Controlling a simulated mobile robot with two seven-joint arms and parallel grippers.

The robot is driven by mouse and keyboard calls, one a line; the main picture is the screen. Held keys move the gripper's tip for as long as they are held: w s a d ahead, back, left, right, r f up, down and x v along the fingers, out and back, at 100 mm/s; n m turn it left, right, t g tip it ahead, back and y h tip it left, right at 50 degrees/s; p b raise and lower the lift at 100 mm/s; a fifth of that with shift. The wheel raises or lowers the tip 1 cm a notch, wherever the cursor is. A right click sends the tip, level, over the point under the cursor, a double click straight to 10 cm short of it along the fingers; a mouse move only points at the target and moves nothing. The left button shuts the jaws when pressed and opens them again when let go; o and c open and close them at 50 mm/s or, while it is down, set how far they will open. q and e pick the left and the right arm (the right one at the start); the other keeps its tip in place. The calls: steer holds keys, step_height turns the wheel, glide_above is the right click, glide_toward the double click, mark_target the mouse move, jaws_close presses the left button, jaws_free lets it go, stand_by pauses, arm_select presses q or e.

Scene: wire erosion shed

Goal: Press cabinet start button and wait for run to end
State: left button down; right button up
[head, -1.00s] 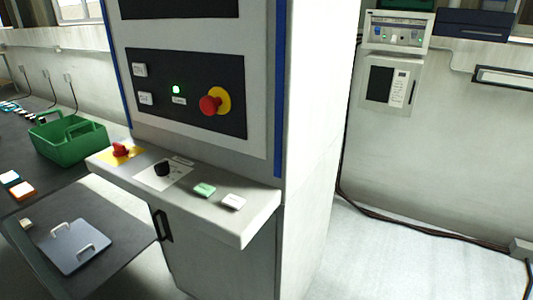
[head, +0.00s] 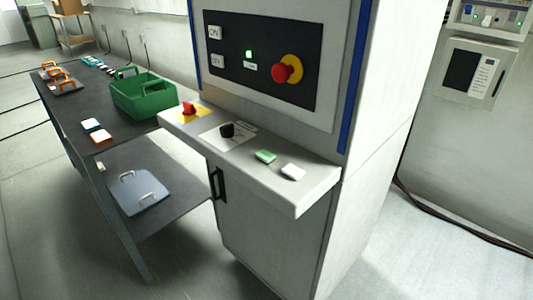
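The cabinet (head: 268,228) stands in the middle of the head view, with a sloped control ledge on its front. I cannot read which one is the start button. The dark panel (head: 232,75) above has a lit green lamp (head: 249,54) and a red emergency stop (head: 287,69) on a yellow collar. Neither of my grippers shows.
A dark bench (head: 60,88) at left holds a green tote (head: 150,96) and small blocks. A wall box (head: 477,72) hangs at right. Floor is open right of the cabinet, with cables along the wall.

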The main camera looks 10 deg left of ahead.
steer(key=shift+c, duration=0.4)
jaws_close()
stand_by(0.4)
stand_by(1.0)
